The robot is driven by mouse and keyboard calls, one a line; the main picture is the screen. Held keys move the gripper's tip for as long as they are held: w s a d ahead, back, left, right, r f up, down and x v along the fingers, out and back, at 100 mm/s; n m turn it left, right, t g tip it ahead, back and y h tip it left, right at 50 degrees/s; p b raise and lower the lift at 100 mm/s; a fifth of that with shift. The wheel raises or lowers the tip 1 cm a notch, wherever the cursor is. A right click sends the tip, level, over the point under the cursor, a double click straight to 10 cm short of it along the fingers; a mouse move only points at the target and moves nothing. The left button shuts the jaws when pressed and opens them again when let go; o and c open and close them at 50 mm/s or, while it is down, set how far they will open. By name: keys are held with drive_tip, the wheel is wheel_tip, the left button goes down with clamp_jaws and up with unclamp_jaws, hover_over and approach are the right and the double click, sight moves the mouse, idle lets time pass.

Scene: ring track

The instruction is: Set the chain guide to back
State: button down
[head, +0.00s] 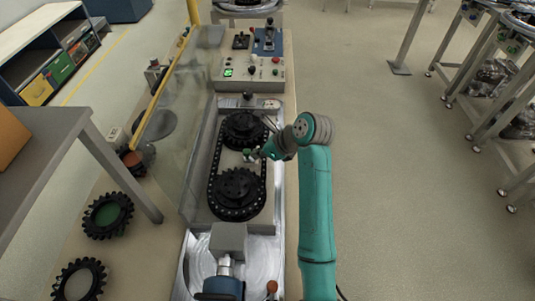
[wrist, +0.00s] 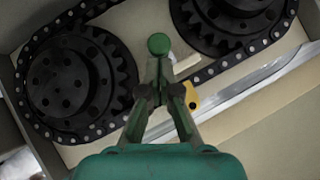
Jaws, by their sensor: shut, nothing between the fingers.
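Two black sprockets, one at the far end (head: 243,128) and one nearer (head: 238,184), sit inside a chain loop (head: 263,190) in the tray. The wrist view shows the sprockets at left (wrist: 72,85) and upper right (wrist: 228,22). A small green round knob (head: 247,152) stands between them; it shows in the wrist view (wrist: 159,43) just beyond my fingertips. I cannot tell for certain whether it belongs to the chain guide. My gripper (head: 259,154) is shut and empty beside the knob; its fingers (wrist: 157,66) meet in the wrist view. Whether they touch the knob is unclear.
A clear panel (head: 203,115) with a yellow edge stands left of the tray. A control box (head: 248,75) with a green display is at the far end. A grey block (head: 228,240) stands at the near end. A yellow piece (wrist: 192,95) lies right of my fingers.

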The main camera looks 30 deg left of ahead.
drive_tip(key=shift+a, duration=0.2)
drive_tip(key=shift+s+a, duration=0.55)
drive_tip(key=shift+a, duration=0.3)
drive_tip(key=shift+w+d, duration=0.1)
drive_tip(key=shift+d, duration=0.05)
